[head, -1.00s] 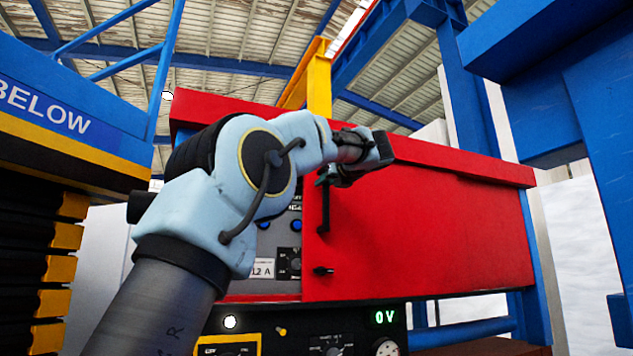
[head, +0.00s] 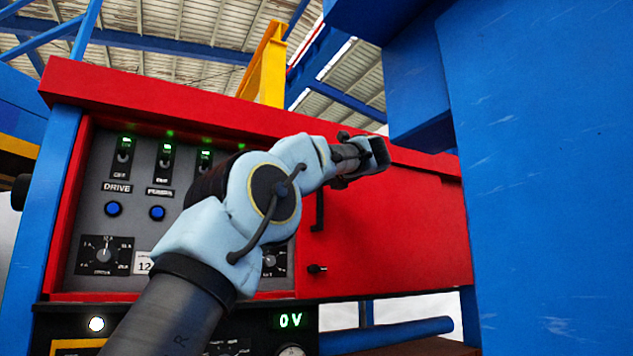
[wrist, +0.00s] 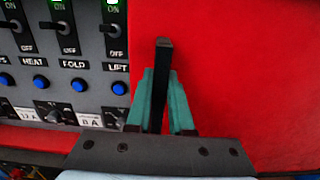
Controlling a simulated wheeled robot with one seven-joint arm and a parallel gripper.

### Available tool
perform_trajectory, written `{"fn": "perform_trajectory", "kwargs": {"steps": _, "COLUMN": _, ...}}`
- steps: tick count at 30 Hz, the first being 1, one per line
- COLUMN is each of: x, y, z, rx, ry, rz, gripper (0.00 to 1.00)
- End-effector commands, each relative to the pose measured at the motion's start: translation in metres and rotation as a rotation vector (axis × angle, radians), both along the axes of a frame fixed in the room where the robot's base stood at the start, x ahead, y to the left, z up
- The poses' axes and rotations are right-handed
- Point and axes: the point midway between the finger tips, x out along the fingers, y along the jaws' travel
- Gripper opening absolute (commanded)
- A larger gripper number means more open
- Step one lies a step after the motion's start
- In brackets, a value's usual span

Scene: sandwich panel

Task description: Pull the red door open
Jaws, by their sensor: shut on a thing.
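The red door (head: 400,235) covers the right part of the red cabinet, its left edge beside the grey switch panel. Its upright black handle (head: 319,210) is near that left edge. In the wrist view, my gripper (wrist: 163,88) is shut on the handle (wrist: 163,58), with a teal finger on each side. In the head view, my wrist hides the fingers and the handle's upper part. A small black latch knob (head: 316,268) is below the handle. I cannot tell whether there is a gap at the door's edge.
The grey panel (head: 125,222) holds lit switches, blue buttons and dials. A black control unit (head: 262,335) with a "0 V" display is below. A big blue post (head: 560,200) stands close on the right, and a yellow beam (head: 262,70) rises behind the cabinet.

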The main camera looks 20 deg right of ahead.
Motion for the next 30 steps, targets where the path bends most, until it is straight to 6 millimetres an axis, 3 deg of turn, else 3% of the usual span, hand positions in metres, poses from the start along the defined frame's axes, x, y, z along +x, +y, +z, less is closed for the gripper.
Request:
{"fn": "perform_trajectory", "kwargs": {"steps": 13, "x": -0.0003, "y": -0.0013, "z": 0.0008, "rx": -0.001, "ry": -0.001, "rz": -0.001, "gripper": 0.0}}
{"fn": "perform_trajectory", "kwargs": {"steps": 14, "x": -0.0003, "y": -0.0013, "z": 0.0008, "rx": -0.001, "ry": -0.001, "rz": -0.001, "gripper": 0.22}}
{"fn": "perform_trajectory", "kwargs": {"steps": 21, "x": -0.0001, "y": -0.0011, "z": 0.0003, "rx": 0.0, "ry": 0.0, "rz": 0.0, "gripper": 0.49}}
{"fn": "perform_trajectory", "kwargs": {"steps": 30, "x": -0.0022, "y": -0.0016, "z": -0.0007, "rx": 0.0, "ry": 0.0, "rz": 0.0, "gripper": 0.5}}
